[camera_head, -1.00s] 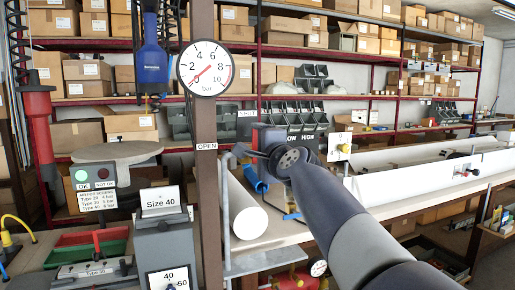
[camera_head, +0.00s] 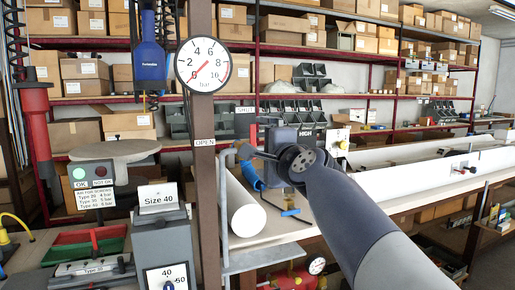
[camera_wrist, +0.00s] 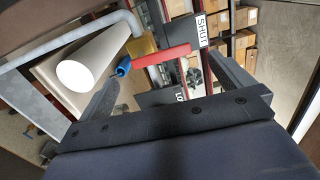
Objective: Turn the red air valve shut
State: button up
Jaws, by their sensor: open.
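The red valve lever (camera_wrist: 160,57) shows in the wrist view, with one end at a brass valve body (camera_wrist: 143,46) on a grey pipe (camera_wrist: 95,32). A "SHUT" label (camera_wrist: 201,30) is close to its other end. My gripper (camera_wrist: 165,72) is open, its dark fingers spread to either side, with the lever between or just beyond their tips; I cannot tell contact.
A white cylinder (camera_head: 243,207) lies beside the pipe. Boxes fill the shelves behind.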

aim_at(254, 143)
jog(key=v, duration=0.6)
jog(key=shift+w, duration=0.15)
jog(key=p+x, duration=0.1)
jog(key=x, duration=0.9)
jog(key=shift+w+a, duration=0.15)
jog(key=shift+w, duration=0.2)
jog(key=shift+s, duration=0.1)
